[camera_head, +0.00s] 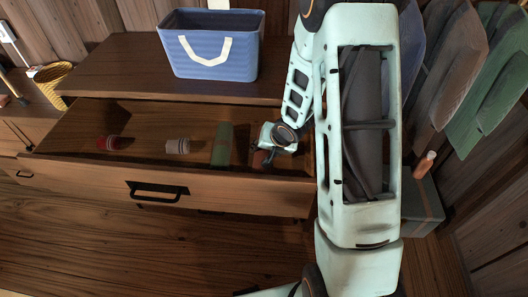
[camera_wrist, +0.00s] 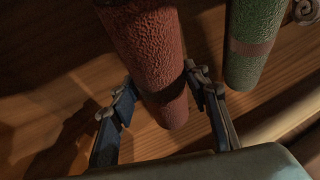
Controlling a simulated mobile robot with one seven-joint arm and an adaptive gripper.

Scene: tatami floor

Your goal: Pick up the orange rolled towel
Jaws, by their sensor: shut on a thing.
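The orange rolled towel (camera_wrist: 148,42) looks reddish-brown in the wrist view, with a darker band near its lower end. My gripper (camera_wrist: 162,92) has one finger on each side of the towel near that band and is shut on it. In the head view the towel (camera_head: 259,158) shows only as a small patch under my gripper (camera_head: 268,157), at the right end of the open drawer (camera_head: 75,171). Most of it is hidden there by my wrist. I cannot tell whether the towel still touches the drawer floor.
A green rolled towel (camera_head: 222,146) lies just left of my gripper; it also shows in the wrist view (camera_wrist: 254,45). A pale roll (camera_head: 178,146) and a red roll (camera_head: 108,143) lie further left. A blue basket (camera_head: 211,58) stands on the dresser top behind.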

